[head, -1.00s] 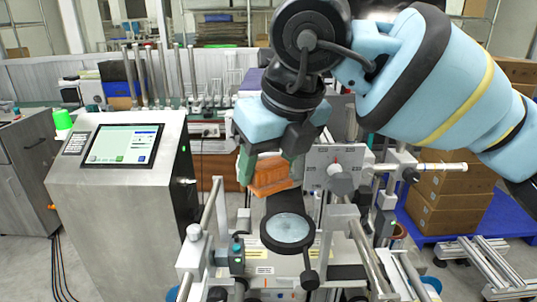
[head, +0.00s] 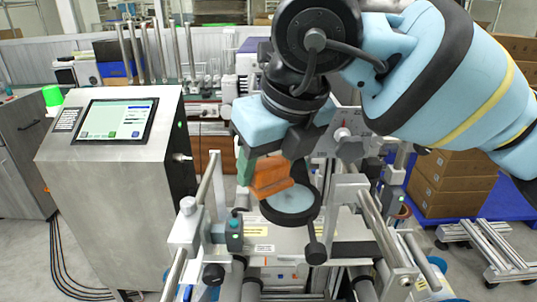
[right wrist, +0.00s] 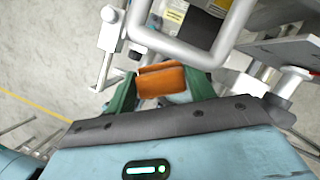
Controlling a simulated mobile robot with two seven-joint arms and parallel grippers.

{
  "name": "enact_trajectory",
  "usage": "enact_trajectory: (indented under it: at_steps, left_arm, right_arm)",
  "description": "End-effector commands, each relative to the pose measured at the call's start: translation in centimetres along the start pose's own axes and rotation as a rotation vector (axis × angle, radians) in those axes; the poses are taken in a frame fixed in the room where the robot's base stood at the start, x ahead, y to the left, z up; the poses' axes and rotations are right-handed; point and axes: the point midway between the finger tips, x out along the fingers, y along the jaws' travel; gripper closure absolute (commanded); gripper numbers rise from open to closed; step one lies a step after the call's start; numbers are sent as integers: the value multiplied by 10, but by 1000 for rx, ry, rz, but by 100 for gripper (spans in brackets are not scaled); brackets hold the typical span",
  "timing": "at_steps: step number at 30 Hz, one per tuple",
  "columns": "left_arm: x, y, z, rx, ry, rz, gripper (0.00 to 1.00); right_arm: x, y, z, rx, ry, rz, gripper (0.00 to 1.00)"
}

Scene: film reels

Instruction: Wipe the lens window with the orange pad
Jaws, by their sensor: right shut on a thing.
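The orange pad (head: 270,177) is held in my right gripper (head: 262,172), which has green fingers and is shut on it. The pad hangs just above or at the upper left edge of the lens window (head: 293,199), a round pale disc in a black ring. I cannot tell whether pad and glass touch. In the right wrist view the orange pad (right wrist: 161,80) sits between the green fingertips (right wrist: 160,88); the lens window is not clearly seen there. My left gripper is not in view.
A metal console with a touch screen (head: 115,119) stands at the left. Metal rails and posts (head: 370,225) flank the lens window on the machine. Cardboard boxes (head: 455,183) sit on a blue pallet at the right.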

Motion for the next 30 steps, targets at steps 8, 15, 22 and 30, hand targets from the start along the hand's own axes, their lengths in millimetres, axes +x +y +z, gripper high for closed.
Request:
enact_trajectory:
  at_steps: [8,15,22,30]
  left_arm:
    - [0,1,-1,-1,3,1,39]
    - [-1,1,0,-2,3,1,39]
    - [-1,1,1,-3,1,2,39]
    - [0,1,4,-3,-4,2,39]
  right_arm:
    - [0,0,0,0,-2,-1,69]
    - [0,0,0,-1,-1,0,69]
    - [2,0,-1,-1,-1,0,69]
    - [7,0,-3,-1,0,0,69]
